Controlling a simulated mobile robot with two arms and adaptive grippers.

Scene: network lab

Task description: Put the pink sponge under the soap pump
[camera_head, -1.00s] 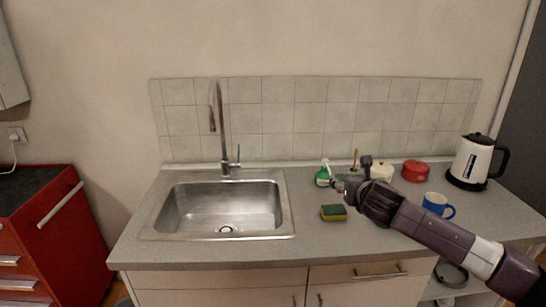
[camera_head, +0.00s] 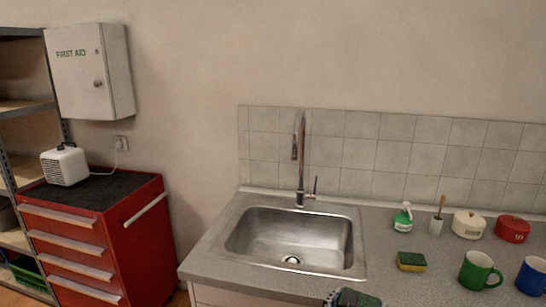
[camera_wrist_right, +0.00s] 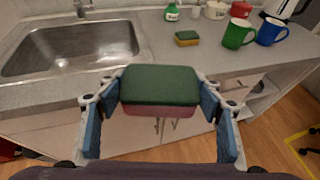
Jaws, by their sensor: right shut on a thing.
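The pink sponge (camera_wrist_right: 158,104), pink below with a dark green top, is held level between the fingers of my right gripper (camera_wrist_right: 160,92) in the right wrist view. In the head view only its dark top (camera_head: 358,298) shows at the bottom edge, in front of the counter. The soap pump (camera_head: 403,217), a green bottle with a white label, stands upright on the counter right of the sink; it also shows at the top of the right wrist view (camera_wrist_right: 172,13). The gripper is well short of it. My left gripper is out of view.
A yellow-green sponge (camera_head: 411,262) lies in front of the soap pump. A brush in a holder (camera_head: 437,223), white pot (camera_head: 468,224), red pot (camera_head: 512,229), green mug (camera_head: 479,271) and blue mug (camera_head: 533,276) stand to the right. The sink (camera_head: 290,241) is left.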

